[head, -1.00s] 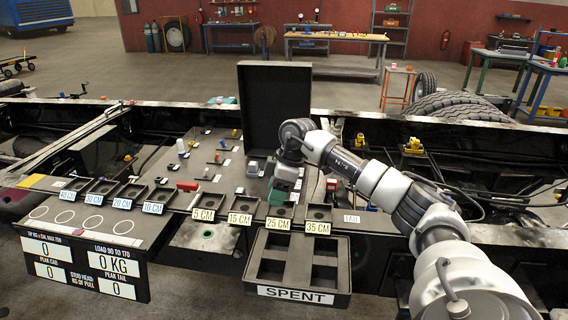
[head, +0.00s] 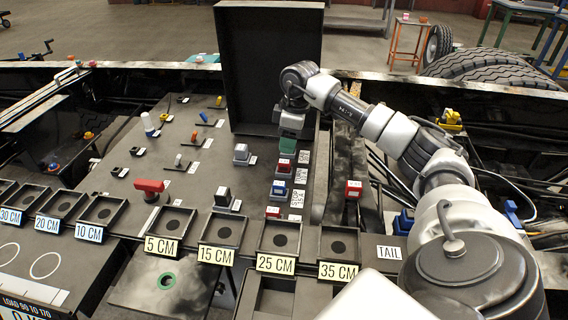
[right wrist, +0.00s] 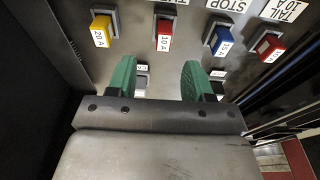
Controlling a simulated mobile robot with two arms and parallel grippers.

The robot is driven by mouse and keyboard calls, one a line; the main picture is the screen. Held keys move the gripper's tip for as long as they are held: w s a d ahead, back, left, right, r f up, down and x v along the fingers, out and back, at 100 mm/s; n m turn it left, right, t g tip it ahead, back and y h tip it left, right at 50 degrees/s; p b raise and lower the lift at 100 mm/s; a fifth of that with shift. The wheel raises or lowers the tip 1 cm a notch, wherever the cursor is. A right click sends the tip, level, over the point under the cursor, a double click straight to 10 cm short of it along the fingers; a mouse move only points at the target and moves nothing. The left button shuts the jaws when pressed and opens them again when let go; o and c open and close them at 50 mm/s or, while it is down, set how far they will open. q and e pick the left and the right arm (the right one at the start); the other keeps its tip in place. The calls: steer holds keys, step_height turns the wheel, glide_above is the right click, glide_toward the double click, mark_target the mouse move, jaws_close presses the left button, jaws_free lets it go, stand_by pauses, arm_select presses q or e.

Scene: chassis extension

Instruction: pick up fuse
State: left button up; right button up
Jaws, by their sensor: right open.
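Several fuses stand on the dark panel. In the head view a red fuse (head: 284,166), a blue fuse (head: 279,187) and another red fuse (head: 273,211) form a column below my right gripper (head: 288,146). In the right wrist view a yellow 20 A fuse (right wrist: 101,27), a red 10 A fuse (right wrist: 164,33), a blue 15 A fuse (right wrist: 221,40) and a red tail 10 A fuse (right wrist: 268,46) stand in a row. My right gripper (right wrist: 157,76) has green fingers, apart and empty. The red 10 A fuse lies beyond the gap between them. My left gripper is out of view.
A tall black open lid (head: 268,65) stands just behind and left of my right gripper. Labelled trays line the front edge, including the 25 CM tray (head: 280,238). A red-handled switch (head: 149,186) and small parts stand on the panel's left.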

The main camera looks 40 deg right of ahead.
mark_target(284, 161)
steer(key=f, duration=0.5)
steer(key=a+f, duration=0.1)
steer(key=f, duration=0.2)
steer(key=shift+w+p, duration=0.3)
steer(key=shift+p, duration=0.05)
steer(key=shift+r, duration=0.1)
jaws_close()
